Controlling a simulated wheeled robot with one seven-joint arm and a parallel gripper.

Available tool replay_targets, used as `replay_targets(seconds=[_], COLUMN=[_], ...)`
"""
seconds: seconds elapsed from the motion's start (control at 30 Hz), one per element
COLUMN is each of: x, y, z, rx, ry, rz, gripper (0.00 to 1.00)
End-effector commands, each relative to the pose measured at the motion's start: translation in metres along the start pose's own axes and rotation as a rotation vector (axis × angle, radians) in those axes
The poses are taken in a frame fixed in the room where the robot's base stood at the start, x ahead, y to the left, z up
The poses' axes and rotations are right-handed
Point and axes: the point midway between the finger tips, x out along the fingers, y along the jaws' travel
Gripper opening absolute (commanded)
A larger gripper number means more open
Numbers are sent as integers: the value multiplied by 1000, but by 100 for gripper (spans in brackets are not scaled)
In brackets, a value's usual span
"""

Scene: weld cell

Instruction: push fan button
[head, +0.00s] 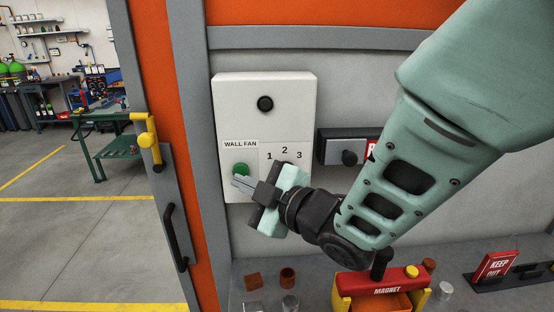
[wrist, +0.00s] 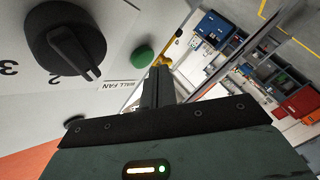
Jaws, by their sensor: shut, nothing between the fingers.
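The green fan button (head: 240,169) is on the left of a white wall box (head: 232,92), under the "WALL FAN" label (head: 240,143). It also shows whole in the wrist view (wrist: 141,58). My gripper (head: 238,182) is shut and empty, its fingertips just below the button in the head view. In the wrist view the fingertips (wrist: 161,72) are just right of the button and do not cover it. I cannot tell whether they touch it or the box. A black rotary knob (wrist: 72,42) is beside the button; my gripper mostly hides it in the head view.
A black round button (head: 265,103) is high on the box. A grey box with a black knob (head: 349,157) is to the right. Below stand a red magnet unit (head: 388,284), small cylinders and a "KEEP OUT" sign (head: 497,265). A door handle (head: 176,238) is at left.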

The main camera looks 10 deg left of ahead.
Motion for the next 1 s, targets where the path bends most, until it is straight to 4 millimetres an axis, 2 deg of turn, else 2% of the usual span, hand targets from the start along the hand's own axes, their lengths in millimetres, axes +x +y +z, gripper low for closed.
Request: replay_targets(seconds=[1.0], x=[6], y=[5], z=[4], rx=[0], ry=[0], rz=[0], gripper=[0])
